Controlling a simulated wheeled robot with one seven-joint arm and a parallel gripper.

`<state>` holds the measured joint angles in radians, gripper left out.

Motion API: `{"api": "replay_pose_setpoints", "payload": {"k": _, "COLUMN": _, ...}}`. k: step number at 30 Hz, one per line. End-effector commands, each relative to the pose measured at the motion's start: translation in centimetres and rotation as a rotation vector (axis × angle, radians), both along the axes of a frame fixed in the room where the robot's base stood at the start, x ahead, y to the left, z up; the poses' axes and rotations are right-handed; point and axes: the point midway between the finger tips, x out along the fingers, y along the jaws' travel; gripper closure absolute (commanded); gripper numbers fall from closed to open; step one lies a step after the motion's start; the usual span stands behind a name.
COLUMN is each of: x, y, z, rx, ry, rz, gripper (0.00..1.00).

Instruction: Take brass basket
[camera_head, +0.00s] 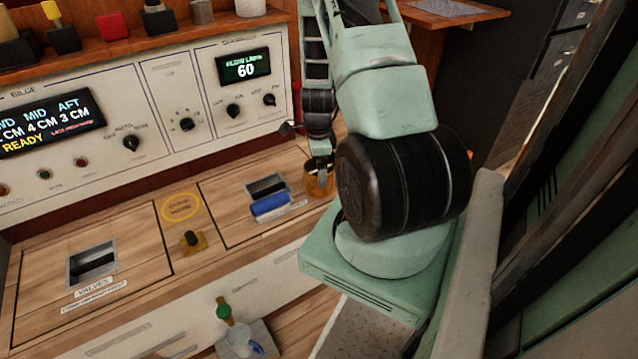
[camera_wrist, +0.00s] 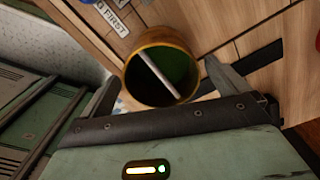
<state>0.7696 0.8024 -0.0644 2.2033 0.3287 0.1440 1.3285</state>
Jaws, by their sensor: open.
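The brass basket (camera_head: 318,182) is a small round brass-coloured container on the right end of the wooden counter, partly hidden by my arm. In the wrist view the basket (camera_wrist: 133,88) shows its round rim from above, with a dark green inside and a pale stick-like thing (camera_wrist: 160,76) across it. My gripper (camera_head: 318,160) is over the basket in the head view. In the wrist view my gripper (camera_wrist: 160,85) is open, with one finger to each side of the basket. I cannot tell whether the fingers touch it.
A blue-handled item (camera_head: 271,205) lies on the counter left of the basket, beside a recessed hatch pull (camera_head: 267,186). A control panel (camera_head: 150,100) with knobs and displays stands behind. A small black knob (camera_head: 191,238) stands up from the counter.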

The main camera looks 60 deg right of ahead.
Motion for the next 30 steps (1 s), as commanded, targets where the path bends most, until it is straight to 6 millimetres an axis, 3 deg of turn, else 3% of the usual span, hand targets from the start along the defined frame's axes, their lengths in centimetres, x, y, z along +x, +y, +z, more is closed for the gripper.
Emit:
{"api": "replay_pose_setpoints", "payload": {"k": 5, "x": -0.1, "y": 0.0, "z": -1.2, "rx": 0.002, "ry": 0.001, "rz": 0.001, "gripper": 0.01}}
{"api": "replay_pose_setpoints", "payload": {"k": 13, "x": -0.1, "y": -0.2, "z": -5.0, "rx": 0.002, "ry": 0.001, "rz": 0.001, "gripper": 0.01}}
{"api": "replay_pose_setpoints", "payload": {"k": 21, "x": -0.1, "y": -0.2, "z": -5.3, "rx": 0.0, "ry": 0.0, "rz": 0.001, "gripper": 0.01}}
{"api": "replay_pose_setpoints", "payload": {"k": 23, "x": -0.1, "y": -0.2, "z": -5.3, "rx": 0.0, "ry": 0.0, "rz": 0.001, "gripper": 0.15}}
{"api": "replay_pose_setpoints", "payload": {"k": 27, "x": -0.1, "y": -0.2, "z": -5.3, "rx": 0.0, "ry": 0.0, "rz": 0.001, "gripper": 0.54}}
{"api": "replay_pose_setpoints", "payload": {"k": 30, "x": -0.1, "y": -0.2, "z": -5.3, "rx": 0.0, "ry": 0.0, "rz": 0.001, "gripper": 0.57}}
